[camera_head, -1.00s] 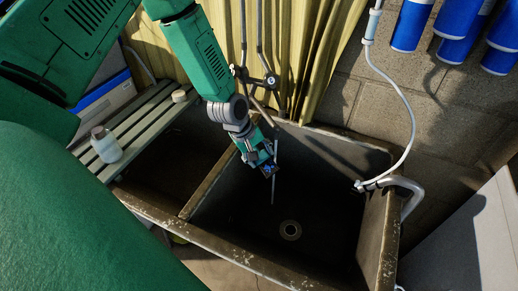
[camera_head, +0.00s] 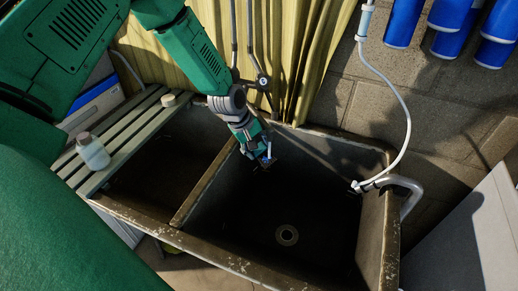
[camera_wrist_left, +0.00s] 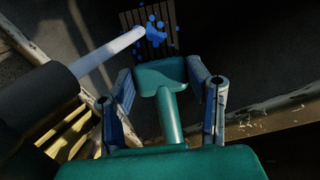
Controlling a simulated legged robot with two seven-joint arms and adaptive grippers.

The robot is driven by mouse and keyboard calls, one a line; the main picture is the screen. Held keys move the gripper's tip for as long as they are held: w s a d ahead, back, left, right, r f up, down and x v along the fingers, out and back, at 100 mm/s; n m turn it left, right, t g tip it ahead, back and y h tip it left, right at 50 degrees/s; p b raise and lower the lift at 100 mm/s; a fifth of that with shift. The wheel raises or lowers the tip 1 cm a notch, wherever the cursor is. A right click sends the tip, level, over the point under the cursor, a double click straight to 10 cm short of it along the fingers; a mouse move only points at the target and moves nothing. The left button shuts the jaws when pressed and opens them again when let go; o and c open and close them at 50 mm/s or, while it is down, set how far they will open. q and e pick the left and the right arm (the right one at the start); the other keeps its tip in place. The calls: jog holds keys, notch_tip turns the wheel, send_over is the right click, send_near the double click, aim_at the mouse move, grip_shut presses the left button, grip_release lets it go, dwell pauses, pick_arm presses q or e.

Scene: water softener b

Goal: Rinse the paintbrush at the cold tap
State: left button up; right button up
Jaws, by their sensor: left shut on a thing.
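My left gripper (camera_head: 254,143) reaches down into the large right basin of the sink (camera_head: 325,215). In the left wrist view this gripper (camera_wrist_left: 168,105) has a finger on each side of the green paintbrush handle (camera_wrist_left: 162,75) and is shut on it. The striped brown bristles (camera_wrist_left: 136,20) point away from the palm. A white stream-like column (camera_wrist_left: 108,53) comes from a dark round pipe end (camera_wrist_left: 38,105), seemingly the tap, and meets the bristles. Blue drops (camera_wrist_left: 156,30) cluster there. In the head view the brush is small and dark, and my arm hides the tap outlet.
A divider (camera_head: 203,182) separates the left basin from the right one. A slatted board (camera_head: 128,140) bears a white bottle (camera_head: 93,152). A white hose (camera_head: 408,120) and bent pipe (camera_head: 405,184) stand at right. Blue cylinders (camera_head: 410,22) hang upper right. The basin around the drain (camera_head: 287,235) is clear.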

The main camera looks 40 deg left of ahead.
pick_arm(q)
jog(key=shift+a, duration=0.1)
jog(key=shift+w+d+r, duration=0.1)
jog(key=shift+d, duration=0.7)
jog(key=shift+w, duration=0.1)
jog(key=shift+a, duration=0.5)
jog(key=shift+p, duration=0.3)
